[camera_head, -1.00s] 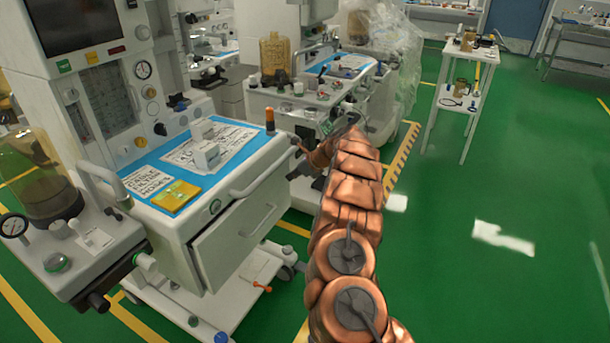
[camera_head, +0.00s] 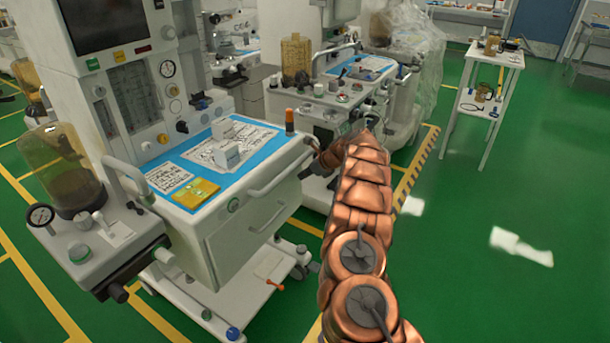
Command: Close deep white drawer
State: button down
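The deep white drawer (camera_head: 248,236) is in the front of the nearest anaesthesia cart, below the blue-covered worktop. My gripper (camera_head: 322,160) is at the far end of my copper arm, to the right of the cart's worktop corner. It is small, dark and partly hidden by the arm. Its fingers do not show clearly, and I cannot tell whether it touches the cart.
A second cart (camera_head: 300,100) stands behind. A white side table (camera_head: 495,60) is at the back right.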

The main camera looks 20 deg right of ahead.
jog(key=s+d+f+v, duration=0.1)
jog(key=f+v, duration=0.1)
jog(key=v, duration=1)
jog(key=shift+s+d+r, duration=0.25)
jog(key=shift+s+d, duration=0.05)
jog(key=shift+s, duration=0.2)
jog(key=s+a+r+n+g+y+p, duration=0.1)
jog(key=s+a+r+n, duration=0.25)
jog(key=a+r, duration=0.35)
jog(key=s+a+r+n+g+y+p, duration=0.1)
jog(key=s+a+r+n+g+p, duration=0.25)
jog(key=a, duration=0.65)
jog(key=s+a+r+n+g, duration=0.1)
jog(key=s+a+r+n, duration=0.8)
jog(key=s+a, duration=0.3)
jog(key=s+a+r+n+g+h+p, duration=0.1)
jog(key=s+n+h+p, duration=0.15)
jog(key=s, duration=0.65)
jog(key=s+r+n+g+h+p, duration=0.1)
jog(key=s+n, duration=0.3)
jog(key=s, duration=0.4)
jog(key=s+d+n+g+h+p, duration=0.1)
jog(key=s+d+n+h, duration=0.1)
jog(key=s, duration=0.8)
jog(key=s+d+n+h+p, duration=0.1)
jog(key=s+d+n, duration=0.3)
jog(key=s, duration=0.6)
jog(key=shift+f+g+h+p, duration=0.25)
jog(key=shift+g+h+p, duration=0.05)
jog(key=shift+g+h, duration=0.05)
